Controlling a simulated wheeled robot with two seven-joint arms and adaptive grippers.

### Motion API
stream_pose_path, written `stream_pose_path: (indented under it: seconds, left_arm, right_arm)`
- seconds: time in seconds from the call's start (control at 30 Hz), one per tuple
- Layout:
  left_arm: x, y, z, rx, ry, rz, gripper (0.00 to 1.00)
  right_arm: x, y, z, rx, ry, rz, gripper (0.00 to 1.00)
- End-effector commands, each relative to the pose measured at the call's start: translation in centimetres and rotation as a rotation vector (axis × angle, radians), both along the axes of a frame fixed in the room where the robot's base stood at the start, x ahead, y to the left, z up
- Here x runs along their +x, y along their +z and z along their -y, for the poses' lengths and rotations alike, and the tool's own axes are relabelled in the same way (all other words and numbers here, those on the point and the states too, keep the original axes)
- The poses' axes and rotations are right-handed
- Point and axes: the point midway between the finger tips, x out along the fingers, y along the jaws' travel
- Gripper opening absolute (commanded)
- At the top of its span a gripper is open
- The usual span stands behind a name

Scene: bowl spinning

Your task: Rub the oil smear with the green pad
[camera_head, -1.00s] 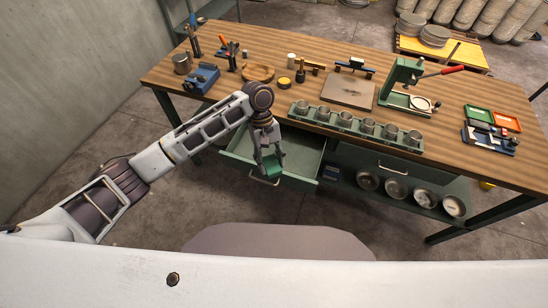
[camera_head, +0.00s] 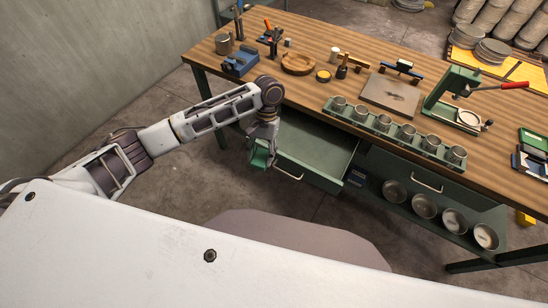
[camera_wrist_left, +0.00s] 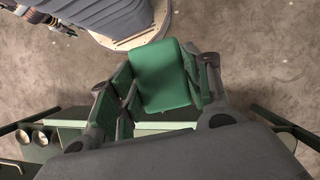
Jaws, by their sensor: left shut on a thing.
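The green pad (camera_wrist_left: 163,76) is held between the fingers of my left gripper (camera_wrist_left: 160,88) and fills the middle of the left wrist view. In the head view my left gripper (camera_head: 262,152) hangs at the left end of the open drawer, in front of the bench, with the green pad (camera_head: 260,157) partly hidden by the fingers. A dark oil smear (camera_head: 396,96) shows on a flat grey-brown plate (camera_head: 376,91) on the bench top, well to the right of the gripper. My right gripper is not in view.
The wooden bench (camera_head: 308,87) carries a green rack of metal cups (camera_head: 393,133) between the plate and its front edge. A green press (camera_head: 452,95) stands right of the plate. The open drawer (camera_head: 315,148) juts out below the bench top.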

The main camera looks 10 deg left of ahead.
Motion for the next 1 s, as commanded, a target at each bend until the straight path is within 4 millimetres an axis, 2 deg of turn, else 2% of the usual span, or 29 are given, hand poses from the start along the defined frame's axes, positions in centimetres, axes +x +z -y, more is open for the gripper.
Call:
stream_pose_path:
  seconds: [0.03,0.2,0.5,1.0]
  left_arm:
    - [0.3,-0.8,-0.7,0.001,0.011,0.0,0.3]
    - [1.2,-1.9,-2.6,0.002,0.041,0.001,0.3]
    - [2.6,-3.5,-5.3,0.001,0.078,0.002,0.3]
    - [3.5,-4.2,-6.6,0.0,0.091,0.001,0.3]
  right_arm:
    - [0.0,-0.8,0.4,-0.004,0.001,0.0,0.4]
    - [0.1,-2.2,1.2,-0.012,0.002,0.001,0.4]
    - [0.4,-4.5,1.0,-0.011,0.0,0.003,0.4]
    - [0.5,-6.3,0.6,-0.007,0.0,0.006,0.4]
